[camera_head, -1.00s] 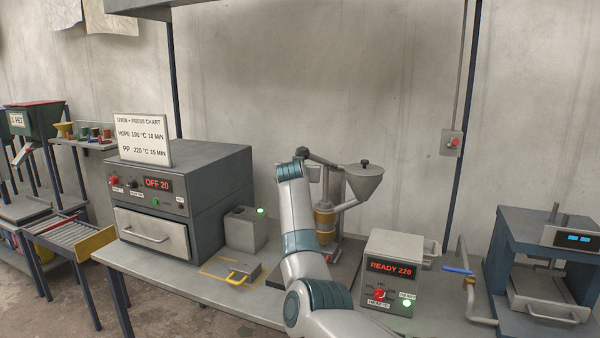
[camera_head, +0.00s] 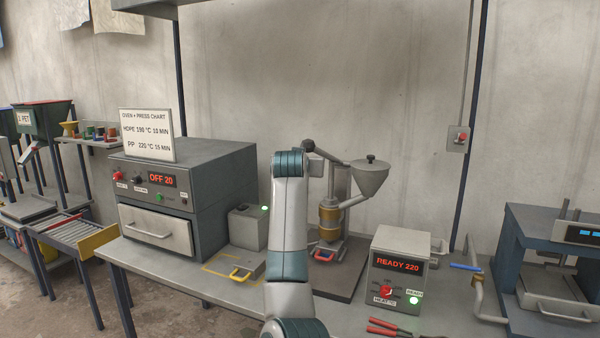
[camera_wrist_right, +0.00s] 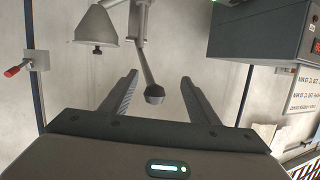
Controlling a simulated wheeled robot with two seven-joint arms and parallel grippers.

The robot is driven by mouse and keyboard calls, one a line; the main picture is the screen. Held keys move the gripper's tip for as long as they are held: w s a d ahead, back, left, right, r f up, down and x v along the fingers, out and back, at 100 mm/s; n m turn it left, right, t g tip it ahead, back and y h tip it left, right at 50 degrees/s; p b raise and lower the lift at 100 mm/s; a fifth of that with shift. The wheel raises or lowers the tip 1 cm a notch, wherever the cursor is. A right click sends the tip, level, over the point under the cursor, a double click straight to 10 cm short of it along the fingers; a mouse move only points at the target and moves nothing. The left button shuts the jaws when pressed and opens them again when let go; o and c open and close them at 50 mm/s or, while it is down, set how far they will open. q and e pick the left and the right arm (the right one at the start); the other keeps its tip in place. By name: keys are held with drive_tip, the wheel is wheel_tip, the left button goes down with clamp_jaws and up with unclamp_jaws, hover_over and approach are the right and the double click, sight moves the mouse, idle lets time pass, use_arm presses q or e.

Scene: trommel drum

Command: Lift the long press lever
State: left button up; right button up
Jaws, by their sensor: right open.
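The press (camera_head: 329,212) stands on the bench with a gold band on its barrel and a grey hopper (camera_head: 368,178) at its side. Its long lever (camera_head: 325,154) runs from the top of the press toward the left and ends in a dark knob (camera_head: 307,146). My right arm rises in front of it, and its gripper is hidden there in the head view. In the right wrist view, which is upside down, my right gripper (camera_wrist_right: 160,77) is open, with the lever's knob (camera_wrist_right: 154,95) showing between the fingers. Contact cannot be told. My left gripper is out of view.
A grey oven (camera_head: 185,195) with a chart on top stands at left. A control box (camera_head: 398,265) reading READY 220 is right of the press. Red-handled pliers (camera_head: 385,328) lie at the front. A blue press frame (camera_head: 520,240) stands at far right.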

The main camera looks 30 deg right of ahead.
drive_tip(key=b+v, duration=0.2)
drive_tip(key=v, duration=0.5)
drive_tip(key=shift+w, duration=0.1)
